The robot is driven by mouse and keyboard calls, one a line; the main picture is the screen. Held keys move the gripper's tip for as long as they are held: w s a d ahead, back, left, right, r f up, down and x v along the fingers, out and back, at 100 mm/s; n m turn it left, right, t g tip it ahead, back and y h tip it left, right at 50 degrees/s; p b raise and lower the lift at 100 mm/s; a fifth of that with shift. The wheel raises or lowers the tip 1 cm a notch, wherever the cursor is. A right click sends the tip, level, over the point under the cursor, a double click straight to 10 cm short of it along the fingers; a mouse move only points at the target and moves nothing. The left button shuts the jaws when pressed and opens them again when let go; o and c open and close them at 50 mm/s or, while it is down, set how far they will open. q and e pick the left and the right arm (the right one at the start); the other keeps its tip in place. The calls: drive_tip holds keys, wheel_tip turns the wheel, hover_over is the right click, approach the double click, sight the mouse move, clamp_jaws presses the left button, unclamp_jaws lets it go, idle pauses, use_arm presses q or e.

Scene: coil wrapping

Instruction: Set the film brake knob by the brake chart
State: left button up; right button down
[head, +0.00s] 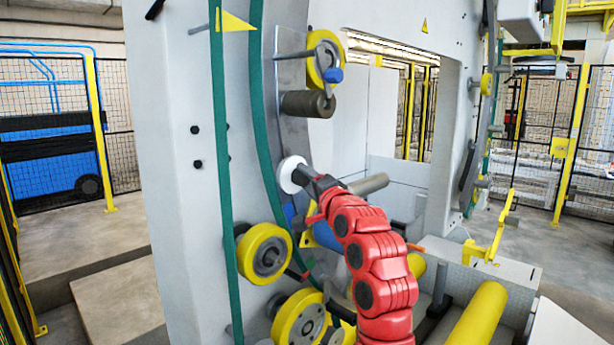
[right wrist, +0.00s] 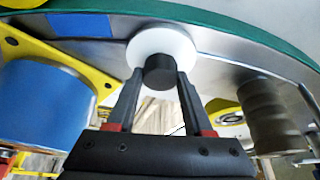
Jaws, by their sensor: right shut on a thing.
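The film brake knob is a short black cylinder (right wrist: 160,72) on a white round dial (right wrist: 178,45) in the right wrist view. The white dial (head: 292,174) also shows in the head view, on the grey plate of the ring. My right gripper (head: 307,180) reaches it from the lower right in the head view. In the right wrist view its two fingers (right wrist: 158,88) are shut on the sides of the black knob. No marks on the dial can be read. I see no brake chart in either view. My left gripper is not in view.
A blue roll (right wrist: 45,108) and a dark roller (right wrist: 265,108) flank the gripper. The dark roller (head: 308,104) sits above the knob in the head view. Yellow wheels (head: 264,253) and the green-edged ring stand close to my red right arm.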

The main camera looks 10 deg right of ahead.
drive_tip(key=shift+m, duration=0.5)
drive_tip(key=shift+c, duration=1.4)
unclamp_jaws()
drive_tip(key=b+v, duration=0.5)
drive_tip(key=v, duration=1.2)
drive_tip(key=shift+s+r+b, duration=0.25)
drive_tip(key=shift+b, duration=0.15)
